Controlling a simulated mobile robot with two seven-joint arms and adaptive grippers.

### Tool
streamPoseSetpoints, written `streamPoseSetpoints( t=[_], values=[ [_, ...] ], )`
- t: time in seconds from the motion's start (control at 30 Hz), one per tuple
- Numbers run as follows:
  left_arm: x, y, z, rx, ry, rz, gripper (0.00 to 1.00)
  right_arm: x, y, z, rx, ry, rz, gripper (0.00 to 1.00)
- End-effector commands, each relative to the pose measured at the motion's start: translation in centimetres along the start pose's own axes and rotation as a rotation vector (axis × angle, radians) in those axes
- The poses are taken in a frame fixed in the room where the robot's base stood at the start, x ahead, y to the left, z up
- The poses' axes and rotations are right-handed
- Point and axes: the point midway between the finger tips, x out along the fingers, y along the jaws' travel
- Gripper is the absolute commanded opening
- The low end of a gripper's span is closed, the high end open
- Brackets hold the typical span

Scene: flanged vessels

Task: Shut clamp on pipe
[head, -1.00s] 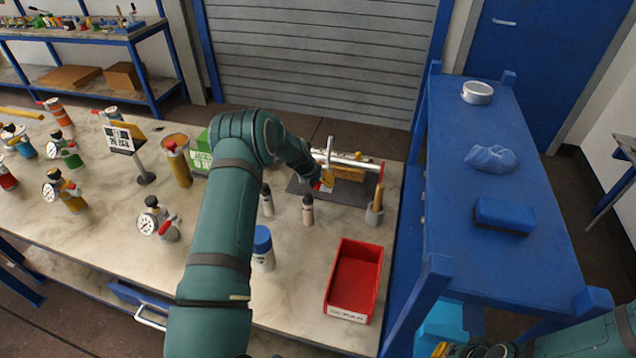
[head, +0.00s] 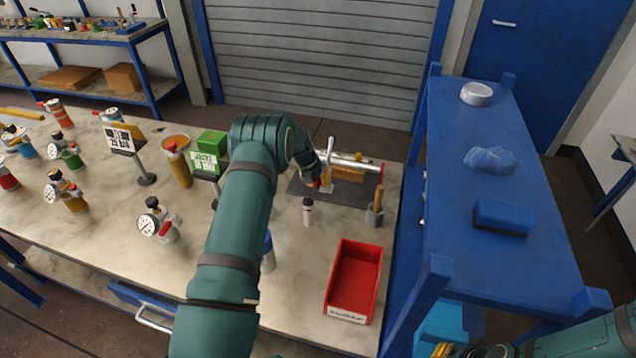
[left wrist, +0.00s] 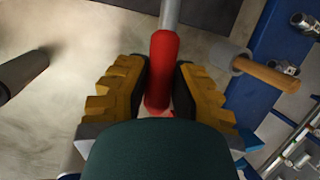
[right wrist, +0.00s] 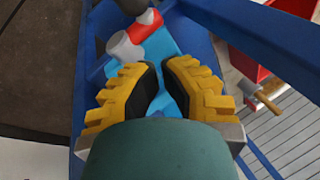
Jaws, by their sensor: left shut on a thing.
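My left gripper (left wrist: 162,85) is shut on the red lever handle (left wrist: 160,60) of the clamp; the handle lies between both yellow fingers, and its grey shaft runs up out of them. In the head view the silver pipe (head: 357,161) lies on a wooden support (head: 348,173) on a dark mat (head: 362,192). A thin silver bar (head: 329,150) stands up near its left end. The clamp is mostly hidden behind my left wrist, so its closure cannot be seen. My right gripper (right wrist: 160,68) is empty beside the blue cart, with a narrow gap between its fingers.
A dark-capped bottle (head: 308,212) and a red bin (head: 354,282) are in front. Gauged vessels (head: 158,222) fill the left. The blue cart (head: 505,190) stands at the right.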

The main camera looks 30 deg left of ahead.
Motion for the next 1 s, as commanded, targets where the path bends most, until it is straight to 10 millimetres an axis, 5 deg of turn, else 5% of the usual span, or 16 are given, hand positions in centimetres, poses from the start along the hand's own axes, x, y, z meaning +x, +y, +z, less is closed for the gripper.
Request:
streamPoseSetpoints(
  t=[0.93,0.97,1.0],
  values=[
    [-2.0,-0.8,1.8,-0.05,0.219,0.034,0.0,1.7,0.7,0.3,0.003,0.002,0.001,0.0],
    [-2.0,-0.8,1.8,-0.05,0.219,0.034,0.36,1.7,0.7,0.3,0.003,0.002,0.001,0.0],
    [-2.0,-0.8,1.8,-0.05,0.219,0.034,0.5,1.7,0.7,0.3,0.003,0.002,0.001,0.0]
  ],
)
